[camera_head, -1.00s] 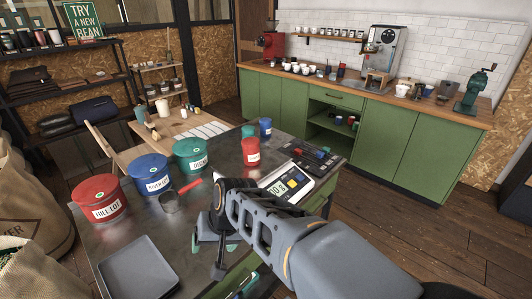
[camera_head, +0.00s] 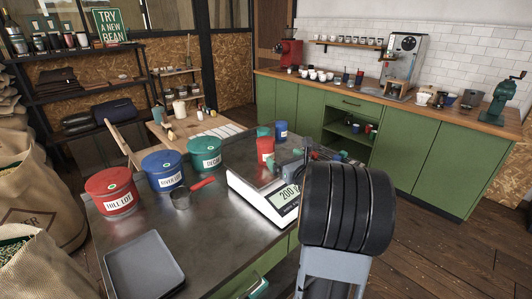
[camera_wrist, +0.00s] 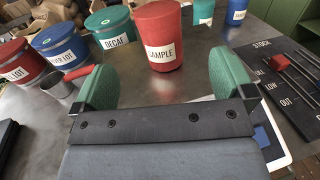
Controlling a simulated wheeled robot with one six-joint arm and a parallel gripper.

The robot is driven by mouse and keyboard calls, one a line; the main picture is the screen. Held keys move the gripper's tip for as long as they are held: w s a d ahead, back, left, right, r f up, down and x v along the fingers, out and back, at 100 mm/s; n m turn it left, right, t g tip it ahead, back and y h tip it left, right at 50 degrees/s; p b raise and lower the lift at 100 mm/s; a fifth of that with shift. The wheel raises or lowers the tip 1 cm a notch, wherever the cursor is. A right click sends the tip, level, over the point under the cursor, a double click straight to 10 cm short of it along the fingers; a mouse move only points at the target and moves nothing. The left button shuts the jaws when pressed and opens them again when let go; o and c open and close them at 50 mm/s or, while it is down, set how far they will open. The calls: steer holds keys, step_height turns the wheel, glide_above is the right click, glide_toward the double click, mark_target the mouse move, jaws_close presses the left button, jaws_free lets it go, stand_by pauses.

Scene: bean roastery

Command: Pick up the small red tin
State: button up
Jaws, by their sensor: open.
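The small red tin (camera_head: 265,149) stands upright on the metal table, with a small green tin close behind it. In the wrist view the red tin (camera_wrist: 160,38) bears a SAMPLE label and stands just ahead of my fingers, roughly centred between them. My gripper (camera_wrist: 166,78) has green fingers spread apart with nothing between them. In the head view my arm hides much of the gripper, which is near the scale.
A white scale (camera_head: 262,199) sits beneath and beside my gripper. A blue tin (camera_head: 281,129) stands behind the red tin. Large red (camera_head: 111,192), blue (camera_head: 163,171) and green (camera_head: 204,153) canisters, a scoop (camera_head: 181,199) and a grey tray (camera_head: 144,264) are to the left. A dark labelled board (camera_wrist: 285,75) lies at right.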

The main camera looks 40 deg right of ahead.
mark_target(266, 143)
steer(key=w, duration=0.4)
steer(key=w+p, duration=0.1)
steer(key=w, duration=0.3)
steer(key=w+p, duration=0.1)
steer(key=w, duration=0.3)
steer(key=shift+w+d+f, duration=0.1)
steer(key=shift+d, duration=0.3)
steer(key=shift+c, duration=0.3)
steer(key=c, duration=1.1)
